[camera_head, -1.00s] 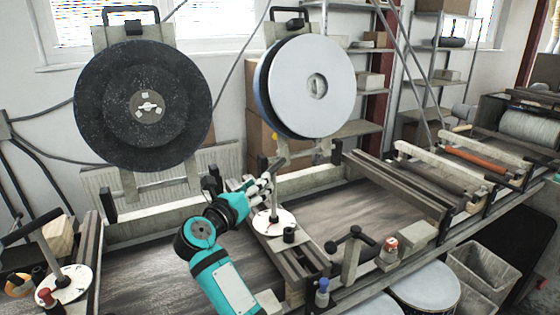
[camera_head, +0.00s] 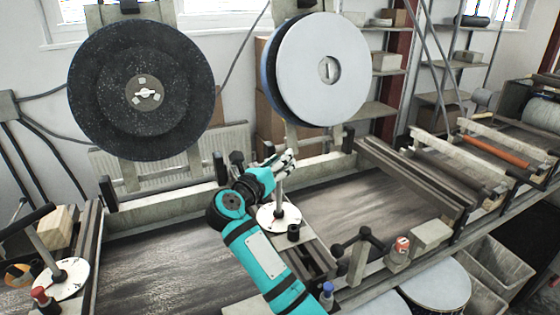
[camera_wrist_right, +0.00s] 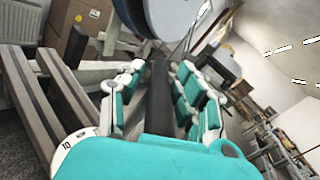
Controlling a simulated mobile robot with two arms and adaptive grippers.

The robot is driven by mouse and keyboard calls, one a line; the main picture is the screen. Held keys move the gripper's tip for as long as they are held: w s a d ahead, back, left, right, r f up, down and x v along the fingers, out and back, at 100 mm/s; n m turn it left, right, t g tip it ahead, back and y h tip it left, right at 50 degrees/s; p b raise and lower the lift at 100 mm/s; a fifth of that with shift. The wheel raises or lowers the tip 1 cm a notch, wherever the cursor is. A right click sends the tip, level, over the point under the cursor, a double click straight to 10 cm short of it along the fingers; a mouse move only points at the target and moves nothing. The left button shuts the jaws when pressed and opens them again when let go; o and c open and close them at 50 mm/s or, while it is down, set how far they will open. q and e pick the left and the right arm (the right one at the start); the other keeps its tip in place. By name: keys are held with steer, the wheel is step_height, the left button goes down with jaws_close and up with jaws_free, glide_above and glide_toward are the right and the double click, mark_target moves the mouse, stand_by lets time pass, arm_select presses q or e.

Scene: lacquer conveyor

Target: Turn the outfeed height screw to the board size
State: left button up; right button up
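A height screw stands in the middle of the line in the head view, with a white round dial (camera_head: 268,217) at the foot of its upright post (camera_head: 279,201). My right gripper (camera_head: 284,162) is at the top of this post, and its fingers hide most of the crank handle. In the right wrist view, the dark handle (camera_wrist_right: 160,95) lies lengthwise between the two teal-padded fingers. The fingers are close on both sides of it, but whether they press on it is unclear. Part of the dial shows at the lower left there. My left gripper is not in view.
A second crank screw with a dial (camera_head: 66,281) stands at the far left. A black disc (camera_head: 105,100) and a pale disc (camera_head: 345,90) hang behind. A small crank (camera_head: 358,250) and a red-capped container (camera_head: 399,252) stand at the front right.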

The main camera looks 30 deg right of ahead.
jaws_close()
steer(key=shift+f, duration=0.15)
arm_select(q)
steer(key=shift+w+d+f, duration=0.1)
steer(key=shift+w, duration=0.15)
arm_select(e)
steer(key=shift+n+t+y, duration=0.4)
steer(key=shift+t, duration=0.2)
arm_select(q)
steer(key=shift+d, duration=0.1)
arm_select(e)
jaws_free()
steer(key=shift+o, duration=1.3)
steer(key=shift+w, duration=0.25)
steer(key=shift+s+d, duration=0.15)
steer(key=shift+s, duration=0.15)
steer(key=shift+r, duration=0.25)
step_height(320, 180, up, 10)
steer(key=shift+f, duration=0.1)
